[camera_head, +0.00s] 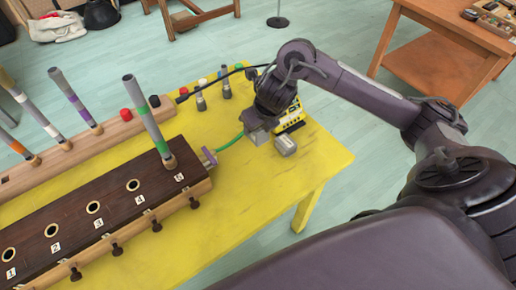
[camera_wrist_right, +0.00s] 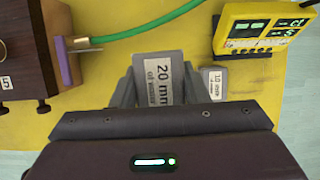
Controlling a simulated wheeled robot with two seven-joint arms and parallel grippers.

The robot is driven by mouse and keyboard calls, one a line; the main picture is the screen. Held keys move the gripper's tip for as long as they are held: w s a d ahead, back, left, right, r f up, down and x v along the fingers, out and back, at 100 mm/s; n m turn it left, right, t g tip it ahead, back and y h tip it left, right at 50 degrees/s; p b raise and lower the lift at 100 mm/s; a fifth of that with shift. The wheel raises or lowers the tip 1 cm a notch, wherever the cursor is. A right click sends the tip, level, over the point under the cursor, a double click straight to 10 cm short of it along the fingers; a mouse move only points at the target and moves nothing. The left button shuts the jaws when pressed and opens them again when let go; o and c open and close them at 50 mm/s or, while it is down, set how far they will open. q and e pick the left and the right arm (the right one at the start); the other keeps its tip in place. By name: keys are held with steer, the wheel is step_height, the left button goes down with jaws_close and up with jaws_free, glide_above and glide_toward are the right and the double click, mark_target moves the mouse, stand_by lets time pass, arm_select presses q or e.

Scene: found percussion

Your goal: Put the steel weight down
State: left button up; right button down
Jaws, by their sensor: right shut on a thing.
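I cannot tell whether the weight touches the tabletop. A smaller labelled grey weight (camera_wrist_right: 213,82) stands just right of the gripper; it also shows in the head view (camera_head: 285,145). My left gripper is out of view.
A yellow meter (camera_wrist_right: 262,27) lies beyond the small weight. A green hose (camera_wrist_right: 150,27) runs from the purple end piece (camera_wrist_right: 66,62) of a dark wooden chest (camera_head: 110,205) with numbered holes, left of the gripper. Bare yellow tabletop lies in front.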

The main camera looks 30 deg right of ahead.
mark_target(263, 138)
step_height(263, 138, down, 10)
steer(key=shift+r+b, duration=0.15)
steer(key=shift+b, duration=0.2)
steer(key=c, duration=0.8)
jaws_free()
steer(key=p+v, duration=0.1)
steer(key=v, duration=1.1)
steer(key=shift+s, duration=0.1)
